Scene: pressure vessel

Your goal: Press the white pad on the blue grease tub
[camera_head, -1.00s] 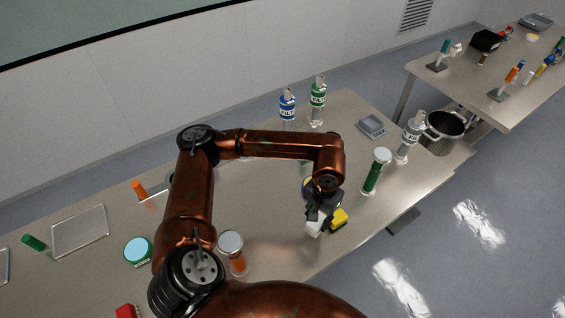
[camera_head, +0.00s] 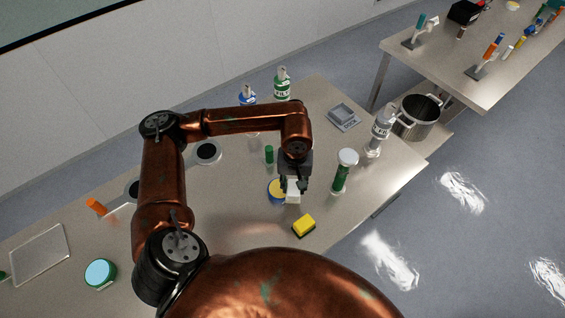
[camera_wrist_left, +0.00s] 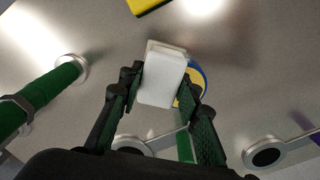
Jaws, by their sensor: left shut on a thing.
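My left gripper (camera_head: 292,187) is shut on a white pad (camera_head: 293,197), a small block. The pad also shows between the fingers in the left wrist view (camera_wrist_left: 160,80). The blue grease tub (camera_head: 274,196), round with a yellow top, stands on the table just left of the pad in the head view. In the left wrist view the tub (camera_wrist_left: 202,76) is partly hidden behind the pad and a finger. I cannot tell whether the pad touches the tub. My right gripper is not in view.
A yellow sponge (camera_head: 304,225) lies near the front edge. A green tube (camera_head: 269,155) stands behind the tub. A grey scale (camera_head: 344,116) and bottles (camera_head: 282,84) stand at the back.

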